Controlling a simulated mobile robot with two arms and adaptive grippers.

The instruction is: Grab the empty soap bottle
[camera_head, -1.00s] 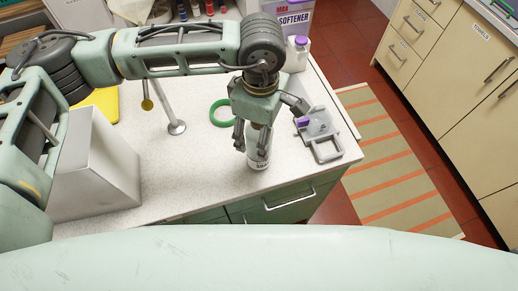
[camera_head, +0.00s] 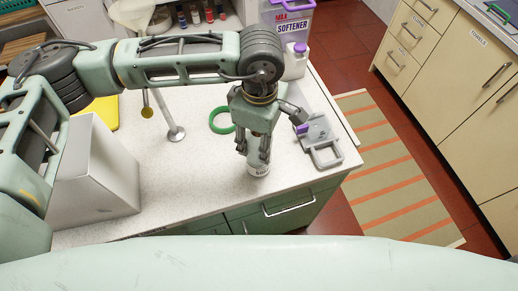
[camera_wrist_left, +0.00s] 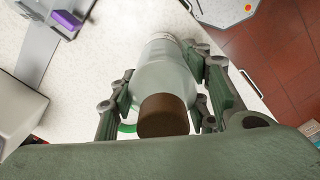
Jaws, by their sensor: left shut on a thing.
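The cap is hidden in the head view. My right gripper is not in view.
A grey tray-like holder (camera_head: 322,150) lies right of the bottle, and a green ring (camera_head: 221,120) lies behind it. A white box (camera_head: 95,175) stands at left. A softener container (camera_head: 292,22) and white jug (camera_head: 296,60) stand at the back. The counter left of the bottle is clear.

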